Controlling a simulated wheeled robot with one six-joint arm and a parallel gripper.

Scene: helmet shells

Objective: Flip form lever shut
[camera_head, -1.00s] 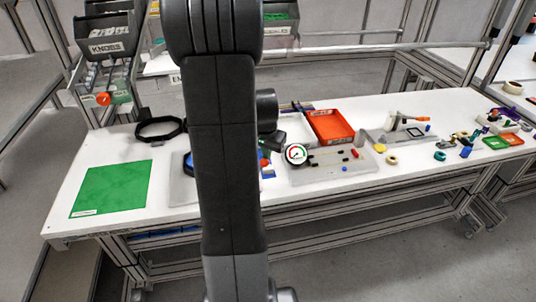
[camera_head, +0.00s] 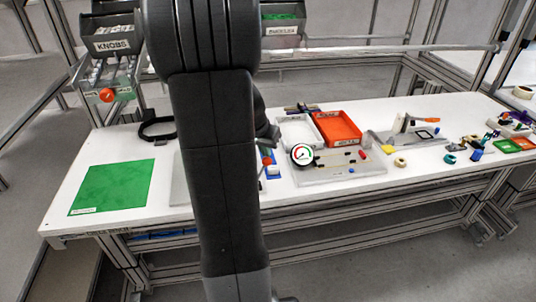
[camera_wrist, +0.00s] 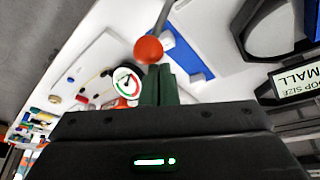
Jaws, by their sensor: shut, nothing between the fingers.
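The lever (camera_wrist: 160,20) is a thin grey rod ending in an orange-red ball knob (camera_wrist: 148,50). The knob also shows just right of my arm in the head view (camera_head: 266,161). My gripper (camera_wrist: 165,72) is shut and empty, its dark fingers just beside the knob in the wrist picture; I cannot tell whether they touch it. A dark form (camera_wrist: 270,28) with a size label (camera_wrist: 297,80) stands to the right in the wrist view. My arm hides the form and the gripper's fingers in the head view. A blue strip (camera_wrist: 180,42) lies behind the knob.
A round gauge (camera_head: 302,154) stands on a grey board (camera_head: 335,175) right of the lever. White (camera_head: 298,131) and orange (camera_head: 336,128) trays sit behind. A green mat (camera_head: 112,187) and a black ring (camera_head: 158,129) lie left.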

